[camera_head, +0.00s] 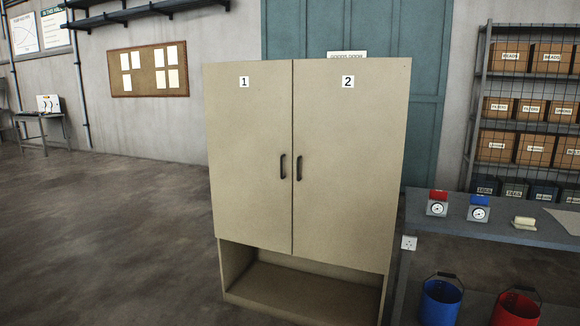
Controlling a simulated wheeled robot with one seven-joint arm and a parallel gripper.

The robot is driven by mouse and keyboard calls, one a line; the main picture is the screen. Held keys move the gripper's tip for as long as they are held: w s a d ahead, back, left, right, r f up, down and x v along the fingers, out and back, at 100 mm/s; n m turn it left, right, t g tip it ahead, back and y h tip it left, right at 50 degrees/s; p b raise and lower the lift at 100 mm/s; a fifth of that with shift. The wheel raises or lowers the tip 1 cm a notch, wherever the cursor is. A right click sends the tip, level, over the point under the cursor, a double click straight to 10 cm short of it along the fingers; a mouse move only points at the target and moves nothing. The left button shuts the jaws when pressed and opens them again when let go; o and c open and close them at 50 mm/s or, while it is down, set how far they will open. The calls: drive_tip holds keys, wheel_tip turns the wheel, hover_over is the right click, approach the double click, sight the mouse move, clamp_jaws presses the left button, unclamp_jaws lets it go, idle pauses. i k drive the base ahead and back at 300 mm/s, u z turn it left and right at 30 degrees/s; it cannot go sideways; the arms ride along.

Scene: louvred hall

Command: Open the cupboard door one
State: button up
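A tall beige cupboard (228,262) stands upright in the middle of the head view. Its left door (247,150) bears the number 1 (244,82) and is shut. Its right door (348,170) bears the number 2 and is shut too. A dark vertical handle (283,166) sits on door one near the middle seam. A matching handle (299,168) sits on door two just right of the seam. Below the doors is an open, empty-looking compartment. My gripper is not in view.
Right of the cupboard is a grey bench (460,226) with two small dial devices. A blue bucket (440,303) and a red bucket (516,309) are below it. A shelf of boxes (512,148) stands behind. The floor (110,230) to the left is clear.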

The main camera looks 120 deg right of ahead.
sight(249, 104)
drive_tip(key=z, duration=3.75)
